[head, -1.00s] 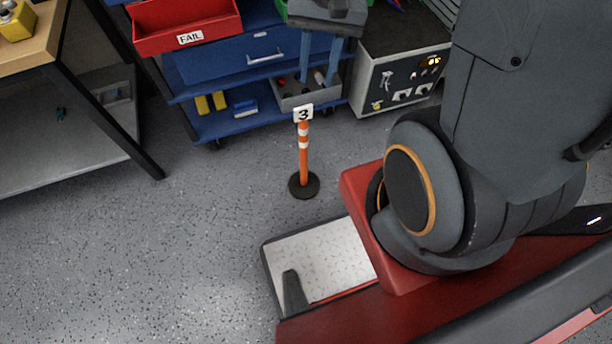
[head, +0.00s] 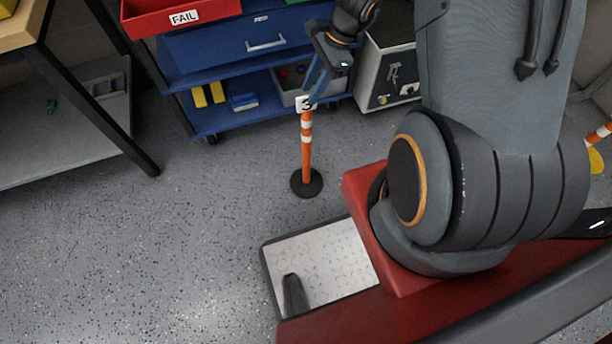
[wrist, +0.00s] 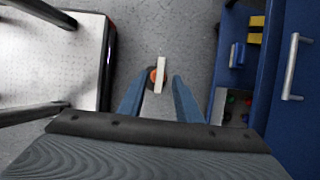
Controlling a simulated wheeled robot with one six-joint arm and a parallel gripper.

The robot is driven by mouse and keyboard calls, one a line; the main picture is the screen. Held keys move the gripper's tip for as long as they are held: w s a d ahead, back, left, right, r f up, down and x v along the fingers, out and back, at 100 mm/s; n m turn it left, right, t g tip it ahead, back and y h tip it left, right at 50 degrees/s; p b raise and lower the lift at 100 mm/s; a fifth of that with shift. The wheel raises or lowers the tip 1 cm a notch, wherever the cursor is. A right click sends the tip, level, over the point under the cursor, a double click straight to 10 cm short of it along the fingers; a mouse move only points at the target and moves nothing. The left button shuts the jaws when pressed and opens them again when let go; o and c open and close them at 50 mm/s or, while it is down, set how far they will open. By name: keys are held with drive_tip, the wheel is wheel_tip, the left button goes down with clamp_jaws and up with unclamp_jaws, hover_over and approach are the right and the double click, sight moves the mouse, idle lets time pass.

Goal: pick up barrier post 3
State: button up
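Barrier post 3 (head: 306,150) stands upright on the floor. It is orange with white bands, a dark round base and a white number 3 sign on top. My gripper (head: 317,88) is just above and behind the sign in the head view and partly overlaps it. In the wrist view, the blue fingers (wrist: 160,78) are open, with a gap between them. The sign (wrist: 160,72) shows edge-on as a white strip between the fingertips, with the orange post and dark base beneath. I cannot tell whether a finger touches it.
A blue cart (head: 240,78) with a red FAIL bin (head: 190,14) stands behind the post. A grey instrument box (head: 385,75) is to its right. A workbench (head: 30,30) is at left. Another orange-white post (head: 600,134) shows at the right edge. Floor to the left is clear.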

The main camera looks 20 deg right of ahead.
sight(307, 110)
drive_tip(key=x, duration=0.4)
drive_tip(key=shift+f, duration=0.25)
clamp_jaws()
idle(1.2)
